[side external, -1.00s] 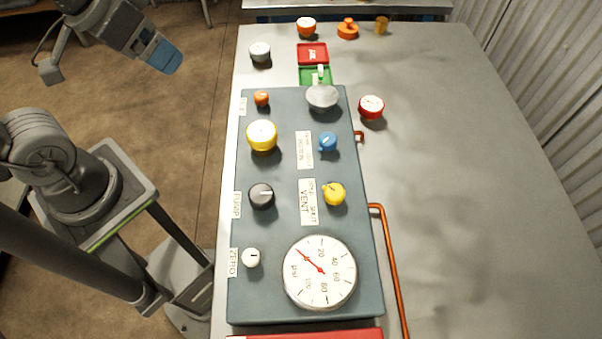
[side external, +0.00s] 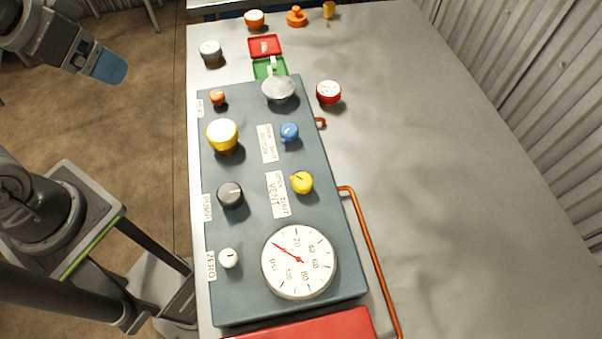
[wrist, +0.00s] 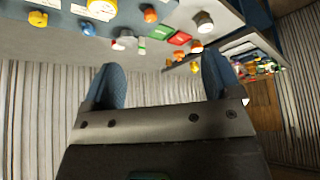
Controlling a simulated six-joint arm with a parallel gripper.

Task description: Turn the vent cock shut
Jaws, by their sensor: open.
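The vent cock is a yellow knob (side external: 301,182) on the blue-grey panel (side external: 260,215), beside a label (side external: 276,194) reading VENT. It also shows as a yellow knob at the upper left of the wrist view (wrist: 38,19). My gripper (wrist: 165,85) is open and empty, with two blue fingers apart in the wrist view. In the side view its blue end (side external: 108,66) is at the upper left, off the panel's left side and well away from the vent cock. The small print on the vent label is too blurred to read surely.
The table's right part is clear.

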